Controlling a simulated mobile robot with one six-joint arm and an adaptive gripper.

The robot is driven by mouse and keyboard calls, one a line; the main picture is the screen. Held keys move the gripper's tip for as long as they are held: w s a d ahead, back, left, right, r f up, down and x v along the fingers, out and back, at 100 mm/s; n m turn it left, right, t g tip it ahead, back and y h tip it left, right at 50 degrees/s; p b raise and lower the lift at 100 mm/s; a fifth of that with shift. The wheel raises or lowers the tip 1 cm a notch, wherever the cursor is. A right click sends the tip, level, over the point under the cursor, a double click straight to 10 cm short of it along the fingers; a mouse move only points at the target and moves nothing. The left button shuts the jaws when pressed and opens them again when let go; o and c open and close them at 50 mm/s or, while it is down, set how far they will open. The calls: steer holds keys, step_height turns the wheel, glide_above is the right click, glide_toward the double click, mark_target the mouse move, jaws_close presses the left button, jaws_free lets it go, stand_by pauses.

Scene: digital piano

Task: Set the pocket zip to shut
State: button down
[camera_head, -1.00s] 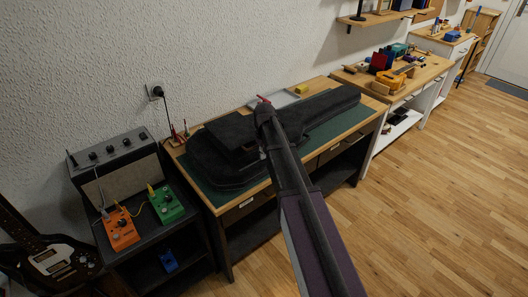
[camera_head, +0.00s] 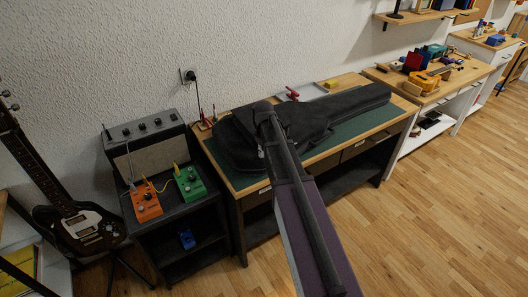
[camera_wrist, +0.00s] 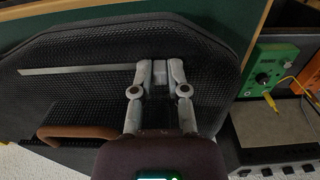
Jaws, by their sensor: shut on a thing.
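A black gig bag (camera_head: 345,104) lies flat on the green mat of the workbench. In the wrist view its textured pocket panel (camera_wrist: 85,95) fills the left and middle. A straight grey zip strip (camera_wrist: 75,69) runs across the panel from the left to my gripper. My gripper (camera_wrist: 160,66) is at the strip's right end, with its two fingers closed on a small grey zip pull (camera_wrist: 160,76). In the head view my arm hides the fingers and the zip. A brown carry handle (camera_wrist: 78,132) lies at the bag's side.
An amplifier (camera_head: 148,145) and orange (camera_head: 146,203) and green (camera_head: 190,183) pedals with cables stand left of the workbench. The green pedal is near the bag's end in the wrist view. A guitar (camera_head: 78,222) stands far left. The wall is behind.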

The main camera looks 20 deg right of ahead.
steer(key=shift+a, duration=0.25)
steer(key=c, duration=0.7)
jaws_free()
steer(key=shift+s, duration=0.1)
steer(key=shift+o, duration=0.3)
steer(key=shift+d, duration=0.15)
steer(key=s+a+r+p, duration=0.2)
steer(key=s+a, duration=0.1)
steer(key=s, duration=0.3)
steer(key=s+a+r+m+p, duration=0.1)
steer(key=s+a+r+p, duration=0.1)
steer(key=s, duration=0.4)
steer(key=s+a+r+m+p, duration=0.1)
steer(key=s+a, duration=0.3)
steer(key=s, duration=0.3)
steer(key=shift+a+r+p, duration=0.4)
